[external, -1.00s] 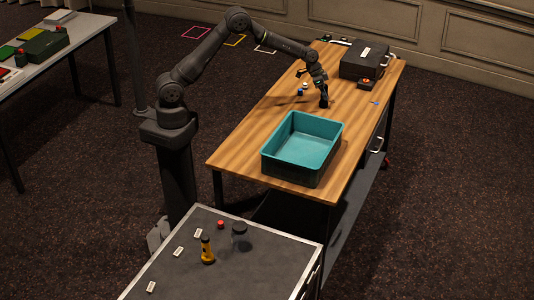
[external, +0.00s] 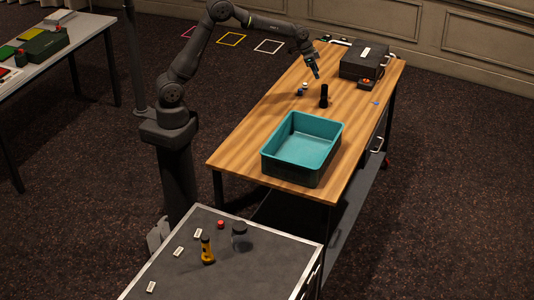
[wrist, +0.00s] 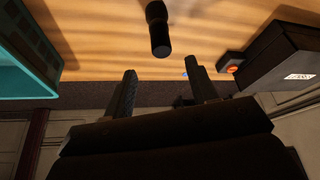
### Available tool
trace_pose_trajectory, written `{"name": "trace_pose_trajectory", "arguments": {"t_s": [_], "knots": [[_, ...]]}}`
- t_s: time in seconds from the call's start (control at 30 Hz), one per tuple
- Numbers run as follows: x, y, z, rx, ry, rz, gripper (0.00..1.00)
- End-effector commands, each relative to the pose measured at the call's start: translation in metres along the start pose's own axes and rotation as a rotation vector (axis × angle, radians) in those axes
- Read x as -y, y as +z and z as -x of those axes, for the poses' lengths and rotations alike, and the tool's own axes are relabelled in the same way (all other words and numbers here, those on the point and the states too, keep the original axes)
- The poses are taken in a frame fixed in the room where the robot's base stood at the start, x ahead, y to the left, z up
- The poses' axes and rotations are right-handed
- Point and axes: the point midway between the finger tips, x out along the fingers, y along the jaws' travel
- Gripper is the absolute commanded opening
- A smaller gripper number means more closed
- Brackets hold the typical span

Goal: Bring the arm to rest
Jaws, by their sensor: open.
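My gripper (external: 317,76) is open and empty above the back part of the wooden table. Its two fingers (wrist: 160,80) stand apart in the wrist view, with nothing between them. A black cylindrical object (external: 324,96) stands upright on the table just below and beside my gripper. In the wrist view the black object (wrist: 158,28) lies beyond the fingertips, apart from them.
A teal bin (external: 333,127) stands at the front of the wooden table (external: 235,150). A black case (external: 362,62) and an orange-topped button box (external: 367,84) are at the back right. Small blue and white items (external: 301,90) stand left of the black object.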

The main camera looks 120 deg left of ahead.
Motion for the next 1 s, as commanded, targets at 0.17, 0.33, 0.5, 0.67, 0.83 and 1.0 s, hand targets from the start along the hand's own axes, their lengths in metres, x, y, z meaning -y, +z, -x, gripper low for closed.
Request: {"name": "trace_pose_trajectory", "arguments": {"t_s": [0.17,0.33,0.5,0.67,0.83,1.0], "knots": [[0.0,0.0,0.0,0.001,0.0,0.0,0.53],[0.0,0.0,-0.004,0.002,0.001,0.0,0.53],[0.0,0.001,-0.023,0.003,0.001,0.0,0.53],[-0.001,0.001,-0.053,0.003,0.001,-0.001,0.53],[-0.001,0.001,-0.085,0.003,0.001,-0.001,0.53],[0.0,0.001,-0.114,0.003,0.0,-0.001,0.53]]}}
